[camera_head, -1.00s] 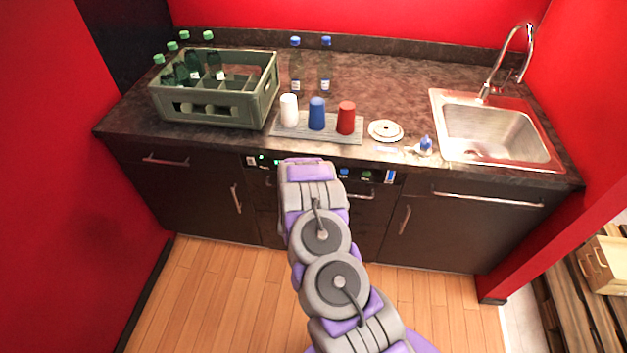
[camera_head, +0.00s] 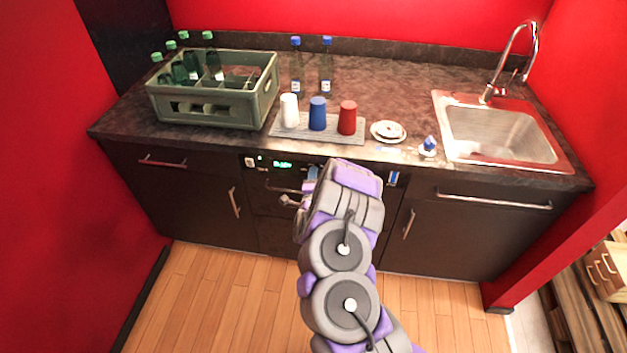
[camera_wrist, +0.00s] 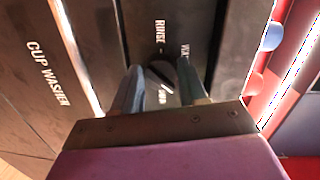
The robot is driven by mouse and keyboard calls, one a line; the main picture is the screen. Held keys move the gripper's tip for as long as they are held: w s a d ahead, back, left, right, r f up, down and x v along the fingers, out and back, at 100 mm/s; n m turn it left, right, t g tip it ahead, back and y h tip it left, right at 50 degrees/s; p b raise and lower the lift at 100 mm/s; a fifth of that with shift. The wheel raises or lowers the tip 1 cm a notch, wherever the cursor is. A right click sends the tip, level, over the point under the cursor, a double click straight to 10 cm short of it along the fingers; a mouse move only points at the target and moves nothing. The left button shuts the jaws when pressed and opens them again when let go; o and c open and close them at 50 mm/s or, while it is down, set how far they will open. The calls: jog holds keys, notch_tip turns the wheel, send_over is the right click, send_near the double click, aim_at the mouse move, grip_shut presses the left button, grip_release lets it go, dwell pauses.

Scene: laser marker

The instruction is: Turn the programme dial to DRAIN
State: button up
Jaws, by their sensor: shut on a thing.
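The programme dial (camera_wrist: 160,75) is a dark round knob with a white pointer line in the wrist view, on the dark panel of the cup washer. The two fingers of my gripper (camera_wrist: 160,83) stand on either side of the dial, shut on it. A RINSE label (camera_wrist: 160,36) shows beside the dial, with another label partly cut off by a finger. The lettering nearest the pointer is partly hidden, so I cannot tell the exact setting. In the head view, my arm hides the dial and fingertips.
A lit green display (camera_head: 282,164) is on the washer's panel. Above it, the counter holds a bottle crate (camera_head: 215,107), a grey mat (camera_head: 290,130) with white, blue and red cups, a small plate (camera_head: 388,131) and a sink (camera_head: 497,135). The floor in front is clear.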

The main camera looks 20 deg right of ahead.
jog(key=m, duration=0.5)
jog(key=shift+s+d+f+t, duration=0.1)
jog(key=shift+s+f+t, duration=0.1)
jog(key=shift+f+t, duration=0.1)
jog(key=shift+m, duration=1.9)
jog(key=o, duration=0.9)
jog(key=shift+w+t, duration=0.1)
jog(key=shift+t, duration=0.2)
jog(key=shift+o, duration=0.7)
jog(key=shift+r, duration=0.15)
